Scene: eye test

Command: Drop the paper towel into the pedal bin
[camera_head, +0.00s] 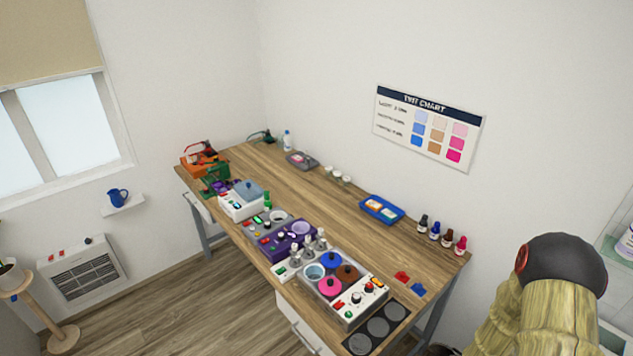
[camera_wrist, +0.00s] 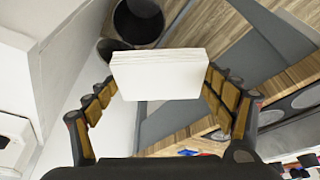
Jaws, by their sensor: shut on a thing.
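My gripper (camera_wrist: 160,90) shows in the wrist view, its two padded fingers on either side of a white folded paper towel (camera_wrist: 158,82). It is shut on the towel, which looks like a thick flat stack. Beyond the towel, at the top of the wrist view, is a dark round, open-looking shape that seems to be the pedal bin (camera_wrist: 138,16). A second dark round part lies just below left of it. The towel hides part of this area, and I cannot tell lid from body. In the head view, my gripper and the towel do not show.
A wooden table (camera_head: 330,215) carries several devices, bottles and a blue tray (camera_head: 381,209). In the wrist view its edge (camera_wrist: 285,82) lies to the right. A white wall or cabinet face (camera_wrist: 70,50) stands close on the left. Wooden floor (camera_head: 190,315) is free before the table.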

